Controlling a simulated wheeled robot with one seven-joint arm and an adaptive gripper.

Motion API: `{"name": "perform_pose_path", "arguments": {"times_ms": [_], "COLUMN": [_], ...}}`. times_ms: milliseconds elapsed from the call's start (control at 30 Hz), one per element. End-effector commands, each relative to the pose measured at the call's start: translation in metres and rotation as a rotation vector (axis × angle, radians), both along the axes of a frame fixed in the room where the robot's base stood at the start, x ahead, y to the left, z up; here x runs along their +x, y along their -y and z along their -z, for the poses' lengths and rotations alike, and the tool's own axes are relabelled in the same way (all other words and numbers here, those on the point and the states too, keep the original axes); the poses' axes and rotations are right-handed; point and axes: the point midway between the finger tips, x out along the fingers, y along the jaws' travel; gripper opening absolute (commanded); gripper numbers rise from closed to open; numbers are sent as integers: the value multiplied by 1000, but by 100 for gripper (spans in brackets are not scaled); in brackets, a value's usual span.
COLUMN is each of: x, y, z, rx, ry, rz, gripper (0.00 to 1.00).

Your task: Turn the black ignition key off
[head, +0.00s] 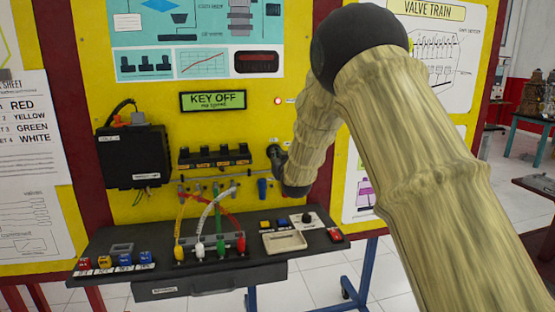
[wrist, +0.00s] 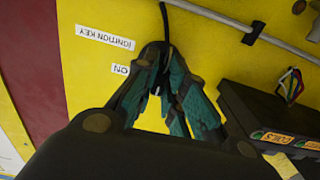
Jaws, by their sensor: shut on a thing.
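The black ignition key is hidden, or nearly so, between the fingertips, beside the upside-down IGNITION KEY label (wrist: 105,38) and ON label (wrist: 120,69) in the wrist view. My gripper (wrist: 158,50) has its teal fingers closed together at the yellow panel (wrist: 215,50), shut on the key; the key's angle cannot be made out. In the head view my gripper (head: 275,155) is at the panel, right of the coil row, partly covered by my own arm. The green display (head: 213,100) reads KEY OFF, with a smaller line under it.
A black box (head: 133,157) hangs at the left of the panel. A grey rail (wrist: 250,35) with a dark strip near it runs close to my fingers.

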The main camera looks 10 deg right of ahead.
Motion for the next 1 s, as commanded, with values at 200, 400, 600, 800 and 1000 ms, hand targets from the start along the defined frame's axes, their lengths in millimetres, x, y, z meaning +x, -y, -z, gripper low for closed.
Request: {"name": "perform_pose_path", "arguments": {"times_ms": [200, 400, 600, 800, 1000], "x": [-1, -1, 0, -7, -35], "y": [0, 0, 0, 0, 0], "z": [3, 2, 1, 0, 0], "rx": [-1, 0, 0, 1, 1], "ry": [-4, -3, -2, 0, -2], "rz": [0, 0, 0, 0, 0], "gripper": [0, 34, 34, 34, 34]}}
